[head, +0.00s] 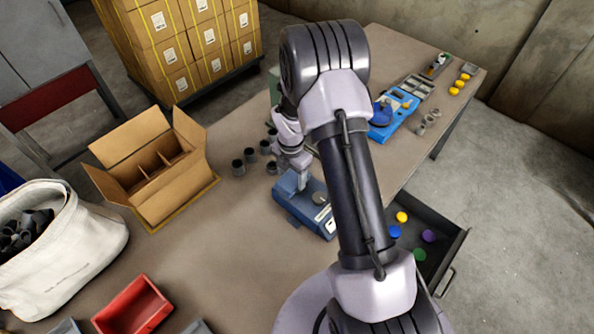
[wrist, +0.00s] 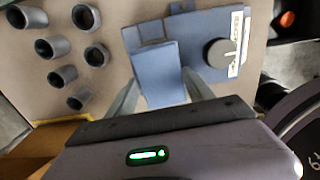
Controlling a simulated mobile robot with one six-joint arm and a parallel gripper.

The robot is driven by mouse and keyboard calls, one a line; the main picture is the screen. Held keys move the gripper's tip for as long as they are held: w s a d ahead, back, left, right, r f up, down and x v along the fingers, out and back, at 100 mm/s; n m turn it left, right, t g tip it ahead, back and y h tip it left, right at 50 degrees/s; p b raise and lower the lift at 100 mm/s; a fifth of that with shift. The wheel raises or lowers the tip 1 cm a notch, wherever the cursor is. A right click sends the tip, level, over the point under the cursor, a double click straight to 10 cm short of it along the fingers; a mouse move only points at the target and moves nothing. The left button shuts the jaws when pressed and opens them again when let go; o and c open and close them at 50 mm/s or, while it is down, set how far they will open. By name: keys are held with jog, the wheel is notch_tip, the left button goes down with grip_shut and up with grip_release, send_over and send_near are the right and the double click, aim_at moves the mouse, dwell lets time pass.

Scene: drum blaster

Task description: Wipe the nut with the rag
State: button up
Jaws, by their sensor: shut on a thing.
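My gripper (head: 303,180) is low over a blue machine (head: 318,215) on the table. In the wrist view its two fingers (wrist: 162,92) are on either side of a flat blue-grey piece (wrist: 158,68) and shut on it. I cannot tell whether this piece is the rag or part of the machine. The machine also shows in the wrist view (wrist: 205,28), with a round grey knob-like disc (wrist: 219,52) on its right. Several dark hollow cylinders (head: 250,154) stand left of my gripper, also in the wrist view (wrist: 97,55). I cannot tell which thing is the nut.
An open cardboard box (head: 150,165) and a white bag of dark parts (head: 85,250) stand left. A red bin (head: 132,308) is at the front. A second blue device (head: 395,110) is at the back right. An open drawer (head: 445,240) with coloured discs is at the right.

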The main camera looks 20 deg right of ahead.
jog(key=shift+s+a, duration=0.15)
jog(key=shift+a, duration=0.1)
jog(key=shift+w+d, duration=0.3)
jog(key=shift+d, duration=0.4)
jog(key=shift+w+d, duration=0.35)
jog(key=shift+d, duration=0.3)
jog(key=shift+w+d, duration=0.3)
jog(key=shift+d, duration=0.4)
jog(key=shift+s+a, duration=0.3)
jog(key=shift+a, duration=0.4)
jog(key=shift+s+a, duration=0.35)
jog(key=shift+a, duration=0.3)
jog(key=shift+s+a, duration=0.3)
jog(key=shift+a, duration=0.4)
